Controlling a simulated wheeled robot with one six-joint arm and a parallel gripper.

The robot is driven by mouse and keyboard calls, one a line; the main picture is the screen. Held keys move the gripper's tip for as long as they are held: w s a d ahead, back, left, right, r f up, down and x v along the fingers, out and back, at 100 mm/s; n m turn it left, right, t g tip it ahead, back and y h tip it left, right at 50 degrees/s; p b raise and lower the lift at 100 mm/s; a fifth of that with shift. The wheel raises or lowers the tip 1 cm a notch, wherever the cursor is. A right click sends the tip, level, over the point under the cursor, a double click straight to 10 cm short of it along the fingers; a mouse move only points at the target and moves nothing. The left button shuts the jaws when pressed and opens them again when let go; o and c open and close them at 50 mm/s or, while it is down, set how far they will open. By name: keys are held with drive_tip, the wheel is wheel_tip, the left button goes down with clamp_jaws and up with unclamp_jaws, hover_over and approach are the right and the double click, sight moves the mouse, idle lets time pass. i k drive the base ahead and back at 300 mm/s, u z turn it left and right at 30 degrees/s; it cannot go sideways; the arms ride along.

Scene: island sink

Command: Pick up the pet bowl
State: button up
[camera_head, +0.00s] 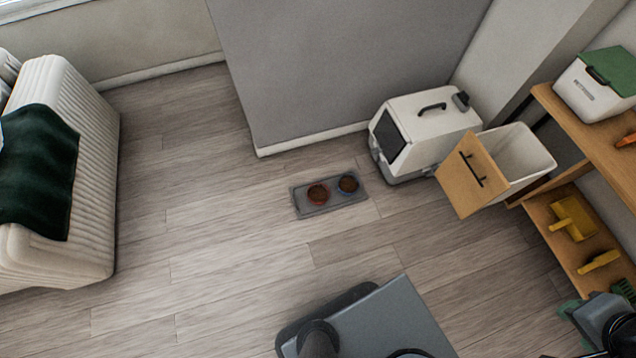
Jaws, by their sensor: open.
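The left pet bowl (318,194) has a reddish rim. The right pet bowl (348,184) has a bluish rim. My gripper (597,299), with green fingers, is at the lower right edge by the shelf. It is open, with nothing seen between its fingers, and far to the right of the bowls.
A white pet carrier (425,133) stands right of the mat. Beside it is a white bin with an open wooden front (472,175). A wooden shelf (553,195) holds yellow tools and a green-lidded box (598,88). A ribbed sofa (85,190) is at left. The wooden floor between is clear.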

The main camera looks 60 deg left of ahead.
sight(318, 193)
drive_tip(key=u, duration=2.15)
